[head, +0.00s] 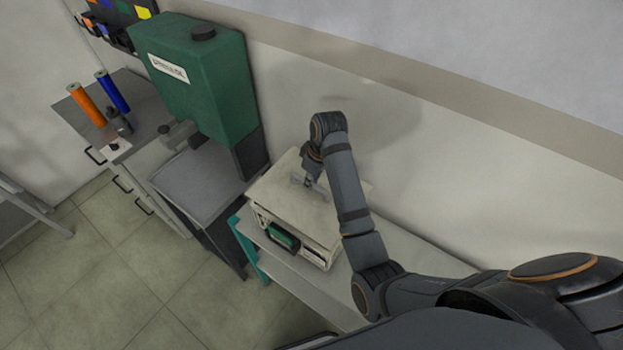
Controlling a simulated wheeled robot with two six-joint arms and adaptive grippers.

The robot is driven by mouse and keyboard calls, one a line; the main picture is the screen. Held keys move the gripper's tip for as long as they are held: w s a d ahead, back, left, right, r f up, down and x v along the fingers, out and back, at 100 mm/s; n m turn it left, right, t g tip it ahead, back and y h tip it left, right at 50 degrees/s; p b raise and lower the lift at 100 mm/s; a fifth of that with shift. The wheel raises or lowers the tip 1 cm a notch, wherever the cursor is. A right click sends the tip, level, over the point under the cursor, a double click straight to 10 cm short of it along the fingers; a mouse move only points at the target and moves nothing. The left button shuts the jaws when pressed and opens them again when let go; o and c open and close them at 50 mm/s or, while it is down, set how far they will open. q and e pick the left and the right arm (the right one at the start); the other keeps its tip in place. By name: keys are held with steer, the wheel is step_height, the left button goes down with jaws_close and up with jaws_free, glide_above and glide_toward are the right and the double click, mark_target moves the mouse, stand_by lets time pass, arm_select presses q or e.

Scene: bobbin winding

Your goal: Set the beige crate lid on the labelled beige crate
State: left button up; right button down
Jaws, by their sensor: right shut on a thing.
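The beige crate (318,253) stands on a grey bench against the wall. Its front shows a dark frame with a green part, perhaps the label. The beige lid (283,204) lies over the top of the crate, covering its opening. Whether it is fully seated I cannot tell. My right gripper (309,184) is above the middle of the lid, shut on what looks like the lid's handle; my own arm hides part of the lid's right side. My left gripper is not in view.
A green machine (195,72) on a grey stand is left of the crate, close to it. A drawer cabinet with an orange spool (88,105) and a blue spool (113,92) stands farther left. The bench (402,248) looks clear to the right of the crate.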

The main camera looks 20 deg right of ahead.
mark_target(312, 191)
steer(key=shift+f+b, duration=0.65)
steer(key=shift+f, duration=1.9)
steer(key=c, duration=1.3)
jaws_free()
steer(key=r, duration=0.5)
steer(key=s+d+r, duration=0.1)
steer(key=r, duration=0.1)
steer(key=shift+r, duration=0.2)
steer(key=shift+s+f, duration=0.1)
